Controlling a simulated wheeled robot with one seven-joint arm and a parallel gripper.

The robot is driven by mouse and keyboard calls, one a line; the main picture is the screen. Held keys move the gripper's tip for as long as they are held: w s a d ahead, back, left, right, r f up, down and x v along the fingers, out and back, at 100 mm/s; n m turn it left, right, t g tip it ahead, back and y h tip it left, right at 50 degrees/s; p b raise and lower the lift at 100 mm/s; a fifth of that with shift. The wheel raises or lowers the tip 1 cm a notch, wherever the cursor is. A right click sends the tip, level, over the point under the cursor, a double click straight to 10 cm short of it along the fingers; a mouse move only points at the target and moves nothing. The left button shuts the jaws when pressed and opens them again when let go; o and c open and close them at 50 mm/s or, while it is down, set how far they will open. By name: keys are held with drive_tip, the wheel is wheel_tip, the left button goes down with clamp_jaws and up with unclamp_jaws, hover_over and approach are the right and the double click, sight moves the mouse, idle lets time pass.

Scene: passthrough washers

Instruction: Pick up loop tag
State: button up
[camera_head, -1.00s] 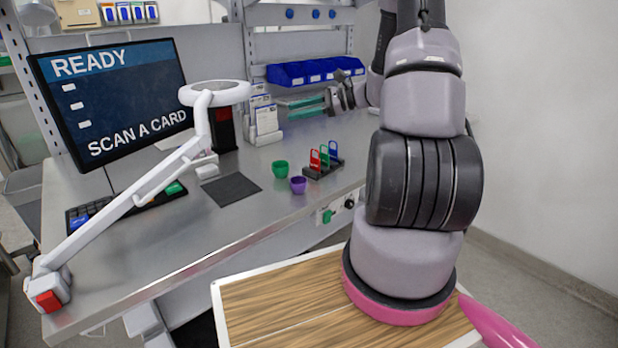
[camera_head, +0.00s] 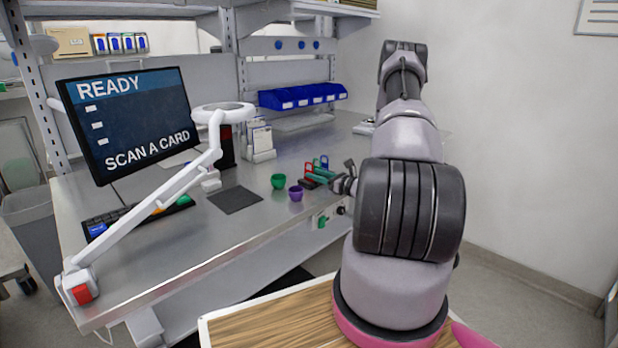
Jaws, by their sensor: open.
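Upright loop tags in red (camera_head: 308,169), green and blue (camera_head: 324,161) stand close together in a small dark rack on the steel bench; the rack is now mostly hidden. My gripper (camera_head: 313,177) is low beside them, its green fingers pointing left across the rack area. It is open. The fingers overlap the tags in this view, so I cannot tell whether they touch a tag or have one between them.
A green cup (camera_head: 278,181) and a purple cup (camera_head: 296,193) stand left of the tags. A dark mat (camera_head: 235,199), a white lamp arm (camera_head: 165,194) and a monitor (camera_head: 130,120) are further left. Blue bins (camera_head: 303,96) are behind. The bench front edge is close.

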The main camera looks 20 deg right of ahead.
sight(305, 169)
drive_tip(key=x, duration=0.5)
drive_tip(key=shift+w+a+r, duration=0.1)
drive_tip(key=shift+w+r, duration=0.05)
drive_tip(key=shift+w, duration=0.2)
clamp_jaws()
